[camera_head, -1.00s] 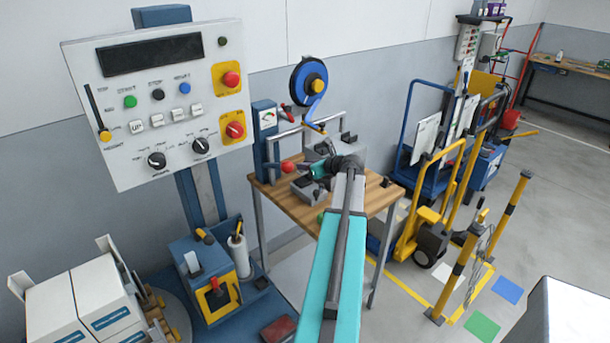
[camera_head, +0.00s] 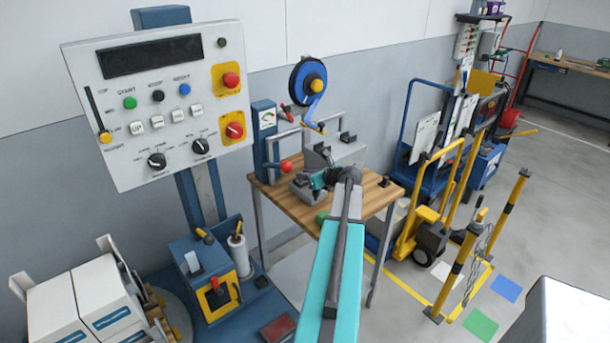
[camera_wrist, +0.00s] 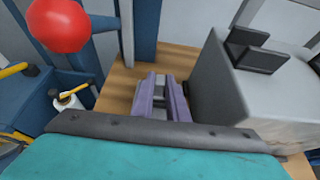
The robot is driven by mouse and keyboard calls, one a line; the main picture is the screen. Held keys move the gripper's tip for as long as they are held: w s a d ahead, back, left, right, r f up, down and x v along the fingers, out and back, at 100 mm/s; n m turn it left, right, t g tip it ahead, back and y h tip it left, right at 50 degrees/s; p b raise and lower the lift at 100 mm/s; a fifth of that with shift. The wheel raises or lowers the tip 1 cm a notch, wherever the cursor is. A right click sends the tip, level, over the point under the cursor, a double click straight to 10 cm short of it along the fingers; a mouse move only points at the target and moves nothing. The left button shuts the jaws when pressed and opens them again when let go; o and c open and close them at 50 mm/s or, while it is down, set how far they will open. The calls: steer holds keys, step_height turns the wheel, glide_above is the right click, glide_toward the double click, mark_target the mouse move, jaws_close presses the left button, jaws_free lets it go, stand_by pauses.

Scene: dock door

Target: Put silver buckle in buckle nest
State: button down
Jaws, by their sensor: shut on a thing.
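My gripper (camera_head: 312,178) is over the wooden workbench, its teal body pointing left in the head view. In the wrist view, two purplish parallel fingers (camera_wrist: 162,97) reach beyond the teal body and dark bar. They are shut on a small greyish piece between them, apparently the silver buckle; its outline is mostly hidden. A low grey fixture (camera_head: 304,194) sits just below the gripper in the head view. I cannot tell whether it is the buckle nest. Whether the held piece touches anything is unclear.
A grey block with black brackets (camera_wrist: 250,85) stands close right of the fingers in the wrist view. A red ball knob (camera_wrist: 58,24) is at upper left. The wooden bench top (camera_head: 369,190) has free room to the right. A control panel (camera_head: 160,100) stands left.

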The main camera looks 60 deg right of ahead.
steer(key=shift+f, duration=0.15)
steer(key=c, duration=1.7)
jaws_free()
steer(key=shift+c, duration=0.2)
steer(key=shift+r, duration=0.2)
steer(key=b+v, duration=0.2)
steer(key=v, duration=1)
